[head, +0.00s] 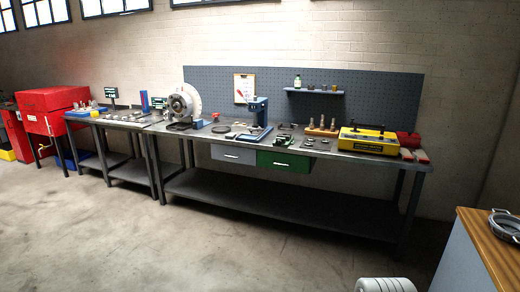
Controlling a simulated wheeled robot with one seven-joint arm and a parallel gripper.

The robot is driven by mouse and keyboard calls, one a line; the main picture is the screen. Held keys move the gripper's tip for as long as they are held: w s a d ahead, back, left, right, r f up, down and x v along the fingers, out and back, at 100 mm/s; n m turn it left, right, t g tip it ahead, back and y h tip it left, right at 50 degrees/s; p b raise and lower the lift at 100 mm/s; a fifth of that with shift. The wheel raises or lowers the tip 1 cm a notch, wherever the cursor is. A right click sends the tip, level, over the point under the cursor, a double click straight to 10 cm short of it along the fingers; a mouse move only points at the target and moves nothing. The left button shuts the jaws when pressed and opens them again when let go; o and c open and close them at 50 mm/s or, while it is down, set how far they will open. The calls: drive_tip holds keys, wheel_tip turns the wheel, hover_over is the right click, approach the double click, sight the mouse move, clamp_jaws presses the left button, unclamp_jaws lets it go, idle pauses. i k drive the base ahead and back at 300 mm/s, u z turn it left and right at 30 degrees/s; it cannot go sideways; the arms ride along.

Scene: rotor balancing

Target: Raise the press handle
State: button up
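A small blue press (260,111) stands upright on the long grey workbench (225,133), near its middle. It is far off, across open floor. Its handle is too small to make out, so I cannot tell whether it is up or down. My gripper is not in view.
A large round white machine (186,103) stands left of the press, and a yellow case (368,140) lies to the right. A grey drawer (233,154) and green drawer (284,162) hang under the bench. A wood-topped cabinet (482,240) is at the lower right.

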sight(240, 94)
drive_tip(key=u, duration=0.7)
drive_tip(key=i, duration=1.7)
drive_tip(key=u, duration=0.7)
drive_tip(key=i, duration=2.5)
drive_tip(key=z, duration=0.85)
drive_tip(key=i, duration=1.55)
drive_tip(key=z, duration=0.55)
